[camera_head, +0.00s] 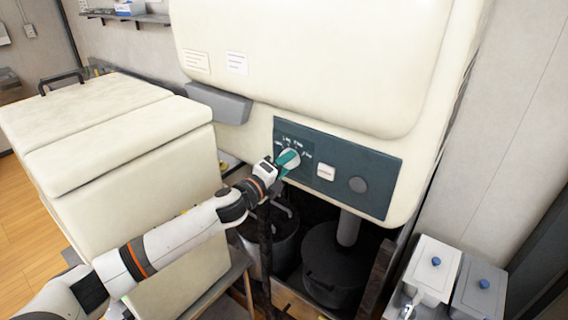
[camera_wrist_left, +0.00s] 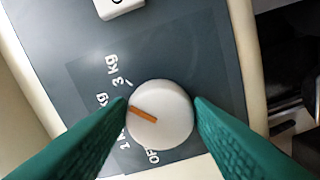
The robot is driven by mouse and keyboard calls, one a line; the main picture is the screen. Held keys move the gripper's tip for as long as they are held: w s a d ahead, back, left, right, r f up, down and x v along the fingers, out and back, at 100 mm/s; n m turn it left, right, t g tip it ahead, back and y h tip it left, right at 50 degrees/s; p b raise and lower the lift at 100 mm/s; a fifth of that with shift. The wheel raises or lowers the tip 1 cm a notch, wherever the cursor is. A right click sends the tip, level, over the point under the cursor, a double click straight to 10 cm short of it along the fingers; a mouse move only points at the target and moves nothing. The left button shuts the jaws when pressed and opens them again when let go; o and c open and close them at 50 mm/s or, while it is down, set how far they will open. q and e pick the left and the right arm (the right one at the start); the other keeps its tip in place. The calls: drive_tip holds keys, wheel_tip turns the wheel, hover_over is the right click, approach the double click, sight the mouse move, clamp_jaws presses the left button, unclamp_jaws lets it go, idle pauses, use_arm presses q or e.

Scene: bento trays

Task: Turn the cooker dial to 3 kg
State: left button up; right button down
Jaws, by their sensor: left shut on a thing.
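The cooker dial (camera_wrist_left: 170,115) is a round white knob with an orange mark, on the dark panel of the cream cooker. In the left wrist view its mark points up and left, toward a "kg" label partly hidden by a finger. The "3 kg" label (camera_wrist_left: 115,72) is further up; "OFF" is below the dial. My left gripper (camera_wrist_left: 162,108) has its green fingers on either side of the dial, shut on it. In the head view the dial (camera_head: 290,158) is partly covered by the left gripper (camera_head: 287,161). My right gripper is not in view.
A white switch (camera_head: 326,172) and a round grey knob (camera_head: 357,185) are right of the dial on the panel (camera_head: 385,170). Dark pots (camera_head: 330,270) stand below. A cream chest (camera_head: 110,135) is at the left, near my arm. Lidded containers (camera_head: 437,268) are at lower right.

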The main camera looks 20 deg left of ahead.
use_arm(q)
drive_tip(key=shift+m, duration=1.1)
drive_tip(key=o, duration=1)
drive_tip(key=shift+f, duration=0.1)
drive_tip(key=shift+b+v, duration=1.7)
drive_tip(key=shift+v, duration=4.35)
drive_tip(key=shift+w, duration=0.1)
